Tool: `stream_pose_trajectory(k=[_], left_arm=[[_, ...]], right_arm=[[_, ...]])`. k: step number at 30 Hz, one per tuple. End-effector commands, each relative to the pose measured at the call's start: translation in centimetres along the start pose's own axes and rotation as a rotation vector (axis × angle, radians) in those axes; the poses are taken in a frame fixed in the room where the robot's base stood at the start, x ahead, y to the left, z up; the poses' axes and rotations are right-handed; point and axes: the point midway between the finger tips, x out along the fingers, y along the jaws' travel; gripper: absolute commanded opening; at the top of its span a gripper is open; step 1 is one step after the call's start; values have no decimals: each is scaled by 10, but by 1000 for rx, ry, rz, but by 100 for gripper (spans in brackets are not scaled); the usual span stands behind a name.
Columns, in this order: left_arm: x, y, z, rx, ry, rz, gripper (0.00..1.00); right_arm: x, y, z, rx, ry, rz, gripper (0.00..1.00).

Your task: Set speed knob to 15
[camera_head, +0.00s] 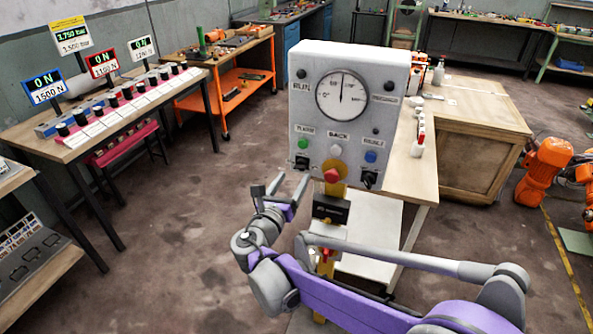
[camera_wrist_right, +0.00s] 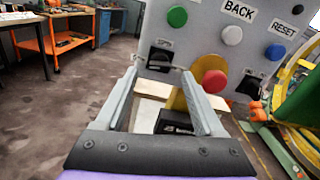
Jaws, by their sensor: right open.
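A grey control box (camera_head: 380,120) carries a round white dial (camera_head: 342,95) with its needle pointing about straight up. Below are green, white and blue buttons and a red mushroom button (camera_head: 332,175). A black knob (camera_head: 301,162) sits at the lower left of the panel, another (camera_head: 369,179) at the lower right; their markings are too small to read. My right gripper (camera_head: 289,185) is open and empty, below and left of the box. In the right wrist view its fingertips (camera_wrist_right: 161,67) point at the left black knob (camera_wrist_right: 160,56), seen between them. My left gripper is not in view.
The red button (camera_wrist_right: 214,81) on its yellow mount juts out just right of my right fingers. A wooden table (camera_head: 410,200) stands behind the box. A bench with several readout signs (camera_head: 100,65) stands at the left. The floor between is clear.

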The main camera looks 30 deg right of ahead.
Motion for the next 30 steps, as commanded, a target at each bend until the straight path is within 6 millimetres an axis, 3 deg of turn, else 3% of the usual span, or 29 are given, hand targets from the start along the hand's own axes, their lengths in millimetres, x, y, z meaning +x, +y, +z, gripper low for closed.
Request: stream_pose_trajectory(k=[7, 19, 30], left_arm=[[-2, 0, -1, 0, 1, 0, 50], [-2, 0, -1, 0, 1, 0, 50], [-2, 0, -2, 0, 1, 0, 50]], right_arm=[[35, 0, 0, 0, 0, -2, 70], [42, 0, 0, 0, 0, 0, 70], [42, 0, 0, 1, 0, 0, 3]])
